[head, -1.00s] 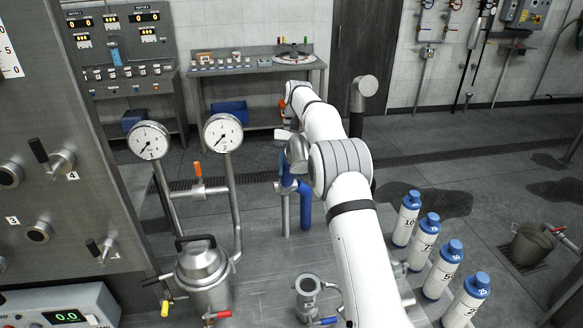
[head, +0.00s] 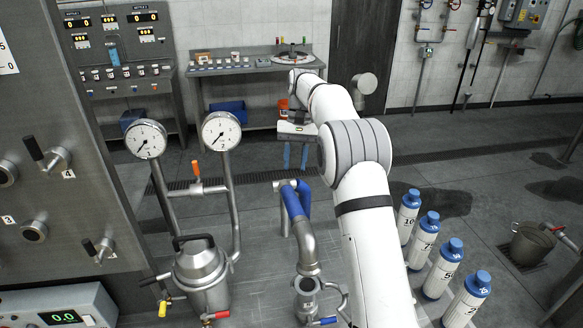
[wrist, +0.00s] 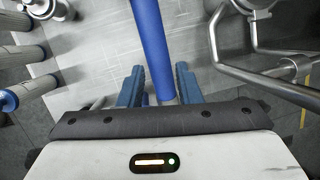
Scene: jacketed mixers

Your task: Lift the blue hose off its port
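The blue hose (head: 293,203) curves over from a metal standpipe, and its metal elbow (head: 305,250) comes down toward the near metal port (head: 307,287). I cannot tell whether the elbow's end rests on this port or hangs just above it. My gripper (head: 296,157) is up behind the hose, with its two blue fingers apart and pointing down. In the wrist view the hose (wrist: 152,45) runs in line with the gap between the open fingers (wrist: 159,85). The fingers do not appear to touch it.
Two pressure gauges (head: 146,139) (head: 221,131) on pipes and a lidded metal vessel (head: 202,275) stand to the left. Several white bottles with blue caps (head: 443,268) stand to the right of my arm. A metal bucket (head: 533,244) is at the far right.

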